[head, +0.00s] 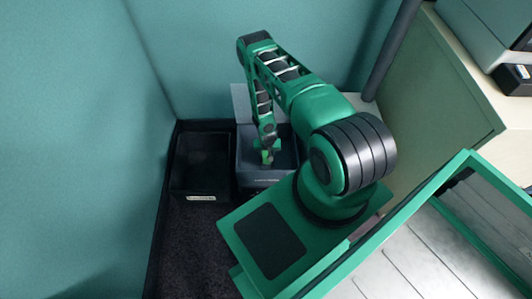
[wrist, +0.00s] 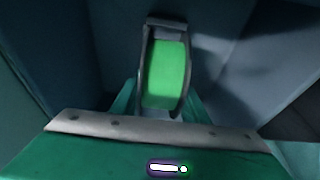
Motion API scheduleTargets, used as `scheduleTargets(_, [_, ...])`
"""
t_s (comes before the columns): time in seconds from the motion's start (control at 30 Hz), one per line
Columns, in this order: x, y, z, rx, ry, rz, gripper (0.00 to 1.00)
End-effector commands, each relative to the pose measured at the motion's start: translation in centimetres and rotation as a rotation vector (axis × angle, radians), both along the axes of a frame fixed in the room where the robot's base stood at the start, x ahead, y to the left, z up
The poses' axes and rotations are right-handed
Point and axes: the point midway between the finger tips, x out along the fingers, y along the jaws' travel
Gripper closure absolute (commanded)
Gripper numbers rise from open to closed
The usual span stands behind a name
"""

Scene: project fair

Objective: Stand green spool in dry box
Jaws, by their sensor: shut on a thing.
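The green spool (wrist: 165,75) shows in the wrist view, bright green between two dark grey flanges, with its flanges edge-on to me. My gripper (head: 267,157) is shut on it and points down into the open grey-blue box (head: 262,184), which I take to be the dry box. Blue-grey walls surround the spool in the wrist view. In the head view my gripper mostly hides the spool. I cannot tell whether the spool touches the box floor.
A black open bin (head: 200,166) with a pale label stands just left of the grey-blue box. Teal partition walls (head: 75,130) rise at the left and back. A cream cabinet (head: 440,90) stands at the right. Dark floor (head: 195,240) lies in front of the bin.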

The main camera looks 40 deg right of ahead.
Motion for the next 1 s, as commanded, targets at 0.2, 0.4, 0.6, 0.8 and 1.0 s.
scheduleTargets(0.2, [-0.1,0.0,0.1,-0.001,-0.001,0.000,0.93])
scheduleTargets(0.4, [-0.1,0.0,0.0,0.000,0.000,0.000,0.93])
scheduleTargets(0.6, [-0.1,0.0,-0.4,0.000,0.000,0.000,0.93])
scheduleTargets(0.8, [-0.1,0.0,-0.9,-0.001,-0.001,0.000,0.93])
scheduleTargets(1.0, [-0.1,0.0,-1.4,0.000,0.000,0.000,0.93])
